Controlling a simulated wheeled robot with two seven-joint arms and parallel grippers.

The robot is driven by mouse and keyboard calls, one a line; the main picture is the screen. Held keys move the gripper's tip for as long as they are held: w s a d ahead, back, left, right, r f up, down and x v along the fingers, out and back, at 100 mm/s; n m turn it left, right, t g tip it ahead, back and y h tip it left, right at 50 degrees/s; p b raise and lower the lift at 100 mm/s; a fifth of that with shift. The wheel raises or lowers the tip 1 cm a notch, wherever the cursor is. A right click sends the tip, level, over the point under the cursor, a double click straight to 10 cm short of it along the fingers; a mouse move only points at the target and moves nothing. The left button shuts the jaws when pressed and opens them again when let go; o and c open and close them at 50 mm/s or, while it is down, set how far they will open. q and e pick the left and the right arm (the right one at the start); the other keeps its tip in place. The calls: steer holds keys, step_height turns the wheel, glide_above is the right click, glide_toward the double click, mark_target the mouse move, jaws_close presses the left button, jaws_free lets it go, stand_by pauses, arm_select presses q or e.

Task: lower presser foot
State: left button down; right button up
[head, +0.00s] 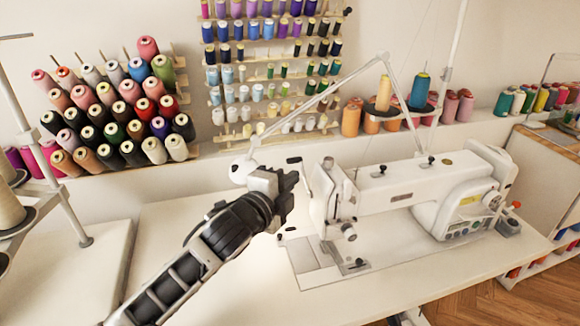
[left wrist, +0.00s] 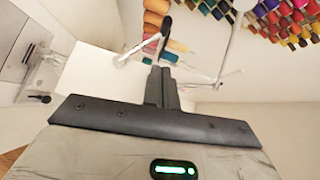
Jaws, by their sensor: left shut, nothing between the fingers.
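The white sewing machine (head: 390,190) stands on the table in the head view, its needle end facing left. A lever with a black tip (head: 293,160) sticks out at the left of its head. It also shows in the left wrist view as a black-tipped lever (left wrist: 164,30) just beyond the fingertips. My left gripper (head: 291,185) is shut and empty, close to the lever on its left side; I cannot tell whether they touch. In the left wrist view its fingers (left wrist: 160,75) are together. The presser foot is too small to make out clearly. My right gripper is not in view.
The white table (head: 190,240) is clear left of the machine. A jointed lamp arm (head: 320,100) rises behind my gripper. Thread spools (head: 115,105) fill racks on the back wall. A thread stand (head: 60,200) stands at the left.

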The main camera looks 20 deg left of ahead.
mark_target(299, 161)
arm_select(q)
steer(key=w, duration=0.2)
steer(key=w+a, duration=0.1)
steer(key=w+f, duration=0.1)
steer(key=w, duration=0.1)
steer(key=shift+w+a, duration=0.35)
